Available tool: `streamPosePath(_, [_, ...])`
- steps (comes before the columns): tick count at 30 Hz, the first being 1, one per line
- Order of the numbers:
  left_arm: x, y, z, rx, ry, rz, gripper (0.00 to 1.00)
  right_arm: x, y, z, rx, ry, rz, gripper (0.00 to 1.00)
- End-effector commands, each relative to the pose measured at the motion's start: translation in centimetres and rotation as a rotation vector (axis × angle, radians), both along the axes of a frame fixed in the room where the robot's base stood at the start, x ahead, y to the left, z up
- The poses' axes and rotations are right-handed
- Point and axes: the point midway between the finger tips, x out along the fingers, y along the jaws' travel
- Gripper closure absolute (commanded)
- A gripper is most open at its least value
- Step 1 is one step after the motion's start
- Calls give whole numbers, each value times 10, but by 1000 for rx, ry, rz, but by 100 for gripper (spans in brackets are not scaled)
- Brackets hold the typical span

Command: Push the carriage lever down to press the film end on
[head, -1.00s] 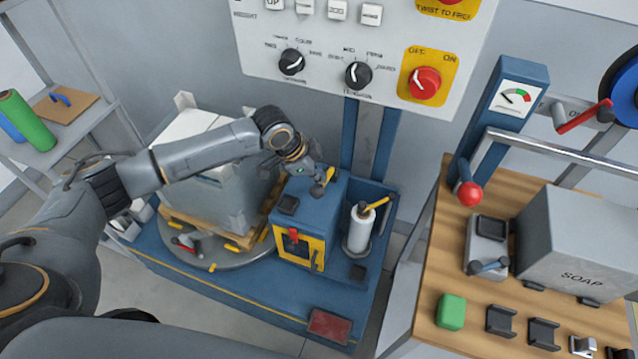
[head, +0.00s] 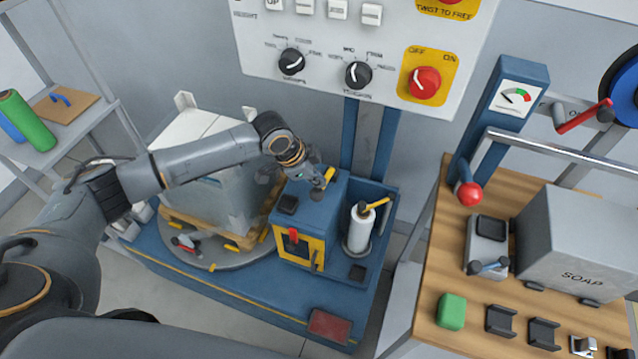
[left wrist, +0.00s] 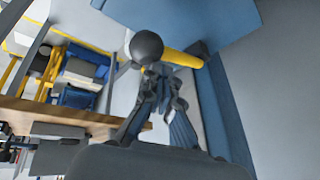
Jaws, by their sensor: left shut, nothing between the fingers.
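The carriage lever (head: 330,174) is a short yellow bar at the top of the blue carriage (head: 324,215). In the left wrist view the yellow bar (left wrist: 182,58) ends in a dark round knob (left wrist: 145,47). My left gripper (head: 313,181) is at the lever, its fingers partly hidden among dark parts. In the left wrist view its fingertips (left wrist: 160,73) are together and empty, close to the knob and bar; I cannot tell whether they touch. The white film roll (head: 359,230) stands upright right of the carriage. My right gripper is not in view.
A wrapped load (head: 210,190) stands on the round turntable (head: 225,252) left of the carriage, under my left arm. A control panel (head: 320,70) hangs behind. A wooden bench (head: 440,265) with a grey SOAP box (head: 580,245) stands right.

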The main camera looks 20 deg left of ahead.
Motion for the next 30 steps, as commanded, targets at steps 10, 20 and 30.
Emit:
streamPosePath(10, [-2, 0, -5, 1, 3, 0, 100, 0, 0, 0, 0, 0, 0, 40])
streamPosePath(20, [-4, 0, -9, 1, 3, 0, 100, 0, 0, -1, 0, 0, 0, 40])
streamPosePath(30, [-6, 0, -13, 0, 2, 0, 100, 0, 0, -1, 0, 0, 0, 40])
